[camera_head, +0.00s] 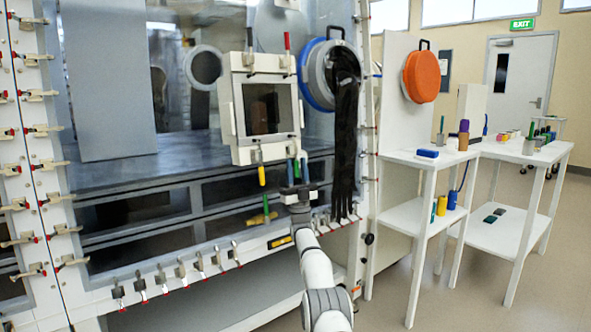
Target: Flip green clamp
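A white square door (239,121) with a dark window is on the glovebox front, with clamps at its top and bottom edges. A green clamp handle (305,168) hangs below its lower right corner, pointing down. My gripper (298,176) is raised from below, right at this handle. Narrow blue parts show just left of the green; I cannot tell whether they belong to the gripper. Contact and finger opening are too small to tell. A yellow clamp handle (262,176) points down at the lower left corner. A black (249,38) and a red handle (287,41) point up on top.
A black glove (346,130) hangs from a blue-ringed port close right of my gripper. Another upright green handle (266,205) is on the lower frame. Clamps line the bottom rail (180,270) and left post. White tables (430,158) stand right; floor beyond is clear.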

